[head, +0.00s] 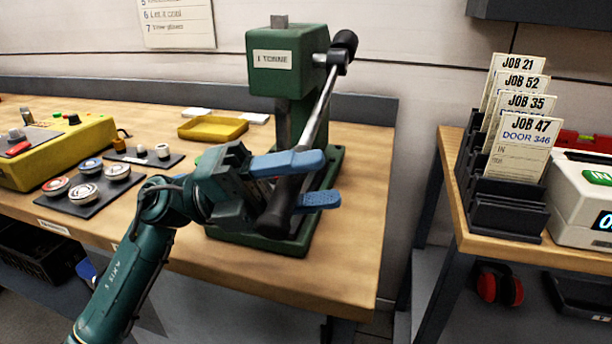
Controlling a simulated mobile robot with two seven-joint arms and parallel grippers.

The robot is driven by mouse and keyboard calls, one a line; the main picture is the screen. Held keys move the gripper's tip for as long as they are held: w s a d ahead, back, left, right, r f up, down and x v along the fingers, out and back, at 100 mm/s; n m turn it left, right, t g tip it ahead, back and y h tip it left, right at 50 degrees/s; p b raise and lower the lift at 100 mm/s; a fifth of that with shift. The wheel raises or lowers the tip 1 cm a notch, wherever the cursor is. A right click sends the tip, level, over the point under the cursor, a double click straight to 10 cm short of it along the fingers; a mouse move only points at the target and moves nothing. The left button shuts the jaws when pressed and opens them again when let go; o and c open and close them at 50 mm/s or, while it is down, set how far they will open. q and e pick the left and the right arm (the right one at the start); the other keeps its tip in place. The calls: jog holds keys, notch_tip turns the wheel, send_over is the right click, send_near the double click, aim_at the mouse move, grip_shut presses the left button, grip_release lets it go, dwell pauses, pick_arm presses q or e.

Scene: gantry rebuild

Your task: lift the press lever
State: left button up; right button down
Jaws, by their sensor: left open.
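The green arbor press (287,79) stands near the right end of the wooden bench. Its press lever (319,103) is a steel bar that slants from a black knob at the upper right down to a dark grip (282,206) at the lower left. My left gripper (318,180) is at the lower grip, with its blue fingers apart, one above and one below to the right. The grip passes by the open fingers; I cannot tell whether they touch it. My left gripper hides part of the press base. My right gripper is not in view.
A yellow tray (213,129), a dark board with round knobs (86,192) and a yellow control box (67,151) lie on the bench (350,190) to the left. A second table with a job card rack (507,208) stands at the right, across a gap.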

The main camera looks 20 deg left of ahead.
pick_arm(q)
jog(key=shift+c, duration=0.3)
grip_shut()
dwell(0.3)
